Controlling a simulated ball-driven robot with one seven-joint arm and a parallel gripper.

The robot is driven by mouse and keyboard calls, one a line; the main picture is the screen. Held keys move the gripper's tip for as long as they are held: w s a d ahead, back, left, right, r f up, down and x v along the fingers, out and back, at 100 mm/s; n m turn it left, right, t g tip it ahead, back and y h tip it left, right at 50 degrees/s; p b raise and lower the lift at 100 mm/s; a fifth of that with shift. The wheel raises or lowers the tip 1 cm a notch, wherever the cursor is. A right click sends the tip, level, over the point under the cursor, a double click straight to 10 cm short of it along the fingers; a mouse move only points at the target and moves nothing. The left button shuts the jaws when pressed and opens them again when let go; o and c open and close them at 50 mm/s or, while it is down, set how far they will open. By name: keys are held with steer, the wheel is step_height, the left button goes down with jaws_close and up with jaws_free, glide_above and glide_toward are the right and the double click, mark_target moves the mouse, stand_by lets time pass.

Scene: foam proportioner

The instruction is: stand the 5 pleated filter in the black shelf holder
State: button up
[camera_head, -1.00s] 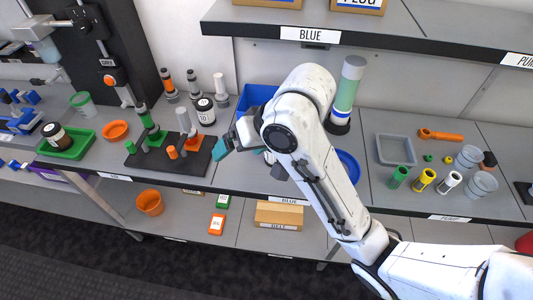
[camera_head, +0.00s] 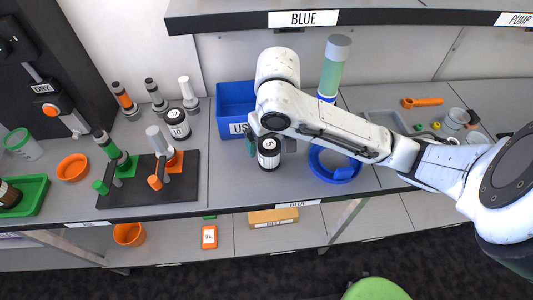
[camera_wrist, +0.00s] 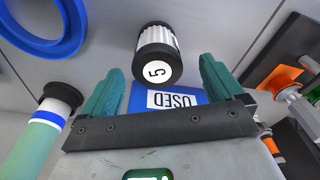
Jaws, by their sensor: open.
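The 5 pleated filter (camera_head: 268,152) is white with black ends and stands upright on the bench, just in front of the blue USED bin (camera_head: 236,108). The wrist view shows its 5-marked end and its pleats (camera_wrist: 157,36). My gripper (camera_wrist: 161,66) is open with teal fingers. The filter appears between and beyond the fingertips, with no grip on it. In the head view my gripper (camera_head: 251,146) is mostly hidden by my arm, at the filter's left. I cannot pick out the black shelf holder with certainty.
A 10 filter (camera_head: 177,123) stands left of the bin. A black board (camera_head: 130,200) with valve fittings lies farther left. A tall green cylinder (camera_head: 333,75) and a blue ring (camera_head: 345,174) are to the right. The upper shelf (camera_head: 230,18) overhangs the back.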

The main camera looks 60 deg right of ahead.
steer(key=shift+w+d+f, duration=0.15)
steer(key=shift+d+f, duration=0.05)
steer(key=shift+f, duration=1.4)
steer(key=shift+w+d+f, duration=0.1)
steer(key=shift+d+f, duration=0.05)
steer(key=shift+f, duration=1.4)
steer(key=shift+c, duration=0.4)
steer(key=c, duration=1.1)
steer(key=shift+r+p, duration=0.15)
steer(key=shift+p, duration=0.2)
